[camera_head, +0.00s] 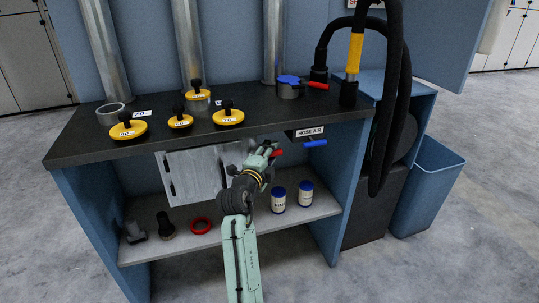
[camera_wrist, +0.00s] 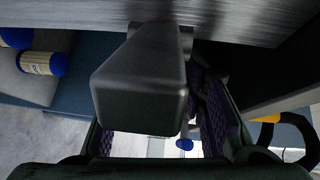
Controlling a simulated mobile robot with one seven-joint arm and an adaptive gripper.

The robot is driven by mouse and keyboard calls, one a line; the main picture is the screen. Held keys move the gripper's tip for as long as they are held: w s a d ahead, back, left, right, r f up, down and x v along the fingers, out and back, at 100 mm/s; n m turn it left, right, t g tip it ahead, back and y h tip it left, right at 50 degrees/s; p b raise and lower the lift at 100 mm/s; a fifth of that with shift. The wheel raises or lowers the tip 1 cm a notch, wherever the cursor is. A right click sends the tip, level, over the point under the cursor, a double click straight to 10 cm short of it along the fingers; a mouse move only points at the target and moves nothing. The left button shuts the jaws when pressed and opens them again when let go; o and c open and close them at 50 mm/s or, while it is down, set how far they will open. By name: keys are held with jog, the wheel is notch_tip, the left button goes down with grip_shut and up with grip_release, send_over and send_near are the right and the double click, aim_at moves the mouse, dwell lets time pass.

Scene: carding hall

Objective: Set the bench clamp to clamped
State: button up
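I take the bench clamp to be the red lever (camera_head: 317,86) beside a blue-topped grey cylinder (camera_head: 290,90) at the right of the dark bench top; no label confirms this. A second small red piece (camera_head: 277,153) shows under the bench edge, right beside my gripper (camera_head: 266,155). My gripper is in front of the metal cabinet's right side, below the bench top. In the wrist view, my fingers (camera_wrist: 160,125) stand apart, with a black block (camera_wrist: 140,85) in front of or between them. I cannot tell whether they touch it.
The metal cabinet (camera_head: 195,174) hangs under the bench top (camera_head: 75,140). A blue lever (camera_head: 315,143) sits under the HOSE AIR label (camera_head: 309,132). Blue-lidded jars (camera_head: 278,198) and a red ring (camera_head: 201,225) stand on the shelf (camera_head: 150,249). A black hose (camera_head: 387,120) hangs at right.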

jog(key=v, duration=1.2)
jog(key=shift+c, duration=0.4)
